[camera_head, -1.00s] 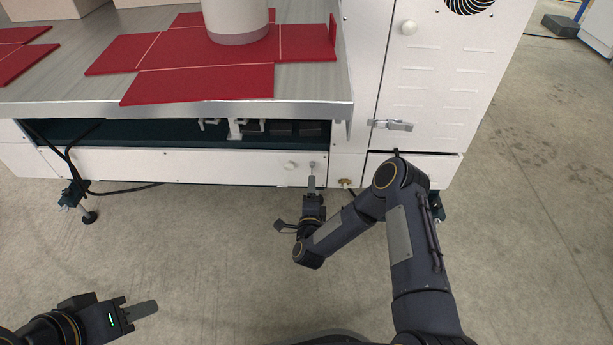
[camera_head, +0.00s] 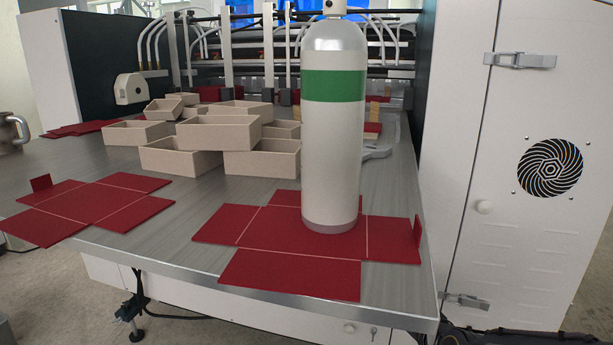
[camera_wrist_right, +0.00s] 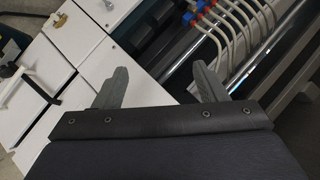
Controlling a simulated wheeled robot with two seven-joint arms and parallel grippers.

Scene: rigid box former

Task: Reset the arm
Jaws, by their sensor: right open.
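My right gripper (camera_wrist_right: 160,88) shows in the right wrist view with its two grey fingers spread apart and nothing between them. White machine panels and a rail with pale hoses lie beyond the fingers. In the head view only a dark piece of my right arm (camera_head: 510,341) shows at the bottom right edge; the gripper itself is out of that view. My left gripper is not in the head view.
A metal table (camera_head: 395,285) holds a tall white cylinder with a green band (camera_head: 331,150), standing on a red cross-shaped blank (camera_head: 290,272). Another red blank (camera_head: 90,208) lies left. Several beige open boxes (camera_head: 262,163) are piled behind. A white cabinet (camera_head: 520,110) stands right.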

